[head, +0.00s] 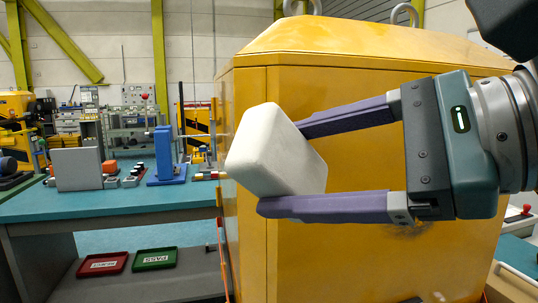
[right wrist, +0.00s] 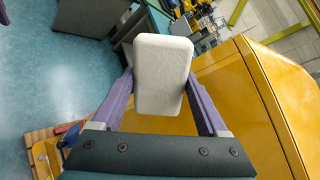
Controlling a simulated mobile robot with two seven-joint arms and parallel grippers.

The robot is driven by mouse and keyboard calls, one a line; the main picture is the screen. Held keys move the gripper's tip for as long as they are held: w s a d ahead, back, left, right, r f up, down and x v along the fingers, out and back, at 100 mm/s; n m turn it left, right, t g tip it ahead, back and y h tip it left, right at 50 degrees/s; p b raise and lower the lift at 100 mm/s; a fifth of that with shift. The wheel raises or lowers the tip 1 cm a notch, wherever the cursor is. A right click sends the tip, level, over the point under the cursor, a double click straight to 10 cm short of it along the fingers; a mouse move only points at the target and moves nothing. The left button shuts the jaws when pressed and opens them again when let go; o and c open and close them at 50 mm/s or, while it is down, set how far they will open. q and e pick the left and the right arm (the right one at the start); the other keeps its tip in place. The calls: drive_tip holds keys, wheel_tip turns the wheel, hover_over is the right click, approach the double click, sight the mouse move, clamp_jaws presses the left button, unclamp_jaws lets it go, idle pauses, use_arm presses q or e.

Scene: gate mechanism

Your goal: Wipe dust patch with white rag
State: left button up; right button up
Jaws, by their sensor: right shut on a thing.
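The white rag (head: 273,152) looks like a thick, rounded white block. My right gripper (head: 283,165) is shut on it, with one purple finger along its upper right side and the other under its lower edge. The rag is tilted, in front of the yellow cabinet (head: 300,262). The right wrist view also shows the rag (right wrist: 162,72) between the fingers. A dark smudge (head: 408,230), possibly the dust patch, shows on the cabinet's front just below the lower finger; the gripper partly covers that area.
A teal workbench (head: 110,203) stands to the left with a grey box, a blue fixture and small parts on it. A red tray (head: 102,264) and a green tray (head: 155,259) lie on the shelf below. Metal rings top the cabinet.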

drive_tip(key=d+f+m+t+h, duration=0.6)
drive_tip(key=d+f+m+t, duration=0.35)
drive_tip(key=d, duration=0.55)
drive_tip(key=w+a+f+n+p, duration=0.1)
drive_tip(key=w+a, duration=0.1)
drive_tip(key=w, duration=0.4)
drive_tip(key=shift+f, duration=0.2)
drive_tip(key=shift+w+n, duration=0.1)
drive_tip(key=shift+n, duration=0.15)
drive_tip(key=shift+x, duration=0.95)
drive_tip(key=shift+d, duration=0.1)
